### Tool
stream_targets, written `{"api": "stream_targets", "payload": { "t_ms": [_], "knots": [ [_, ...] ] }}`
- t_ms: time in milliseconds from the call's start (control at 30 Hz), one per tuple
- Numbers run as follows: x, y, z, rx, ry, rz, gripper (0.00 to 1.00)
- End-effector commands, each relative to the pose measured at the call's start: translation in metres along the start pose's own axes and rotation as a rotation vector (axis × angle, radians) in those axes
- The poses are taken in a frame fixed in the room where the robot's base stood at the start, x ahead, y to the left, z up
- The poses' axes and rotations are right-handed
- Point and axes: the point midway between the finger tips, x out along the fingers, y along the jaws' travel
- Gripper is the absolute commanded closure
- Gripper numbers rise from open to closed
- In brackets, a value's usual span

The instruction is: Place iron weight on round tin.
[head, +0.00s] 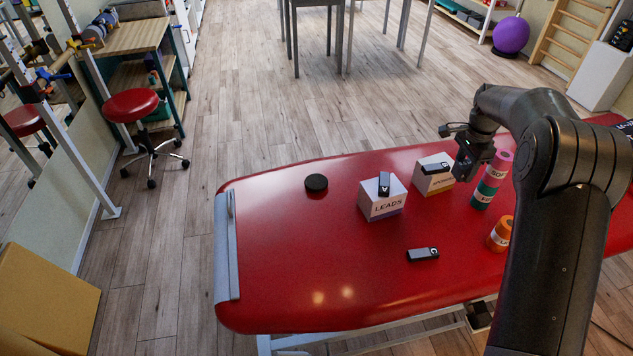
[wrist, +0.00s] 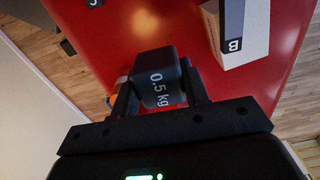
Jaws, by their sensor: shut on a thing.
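The iron weight (wrist: 160,78) is a dark block marked "0.5 kg" in the wrist view. My gripper (wrist: 158,88) is shut on it, with a finger on each side. In the head view my gripper (head: 468,168) is above the back right of the red table, just left of a pink and green stack. The weight is hard to tell from the dark fingers there. A low black disc, which looks like the round tin (head: 316,183), lies on the table at the back left. Nothing rests on it, and my gripper is well to its right.
On the red table (head: 290,250), the "LEADS" box (head: 382,203) and a second white box (head: 431,181) stand between gripper and disc, each topped by a dark tag. Another dark tag (head: 423,254) lies in front. The stacked rolls (head: 490,185) and an orange roll (head: 499,234) stand right.

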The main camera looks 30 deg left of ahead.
Motion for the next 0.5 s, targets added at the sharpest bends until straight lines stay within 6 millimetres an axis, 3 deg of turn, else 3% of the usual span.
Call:
{"api": "stream_targets", "payload": {
  "t_ms": [267, 500],
  "knots": [
    [0.001, -0.057, 0.086, -0.148, -0.001, -0.001, 0.98],
    [0.000, -0.104, 0.190, -0.309, 0.000, -0.002, 0.98]
  ]
}}
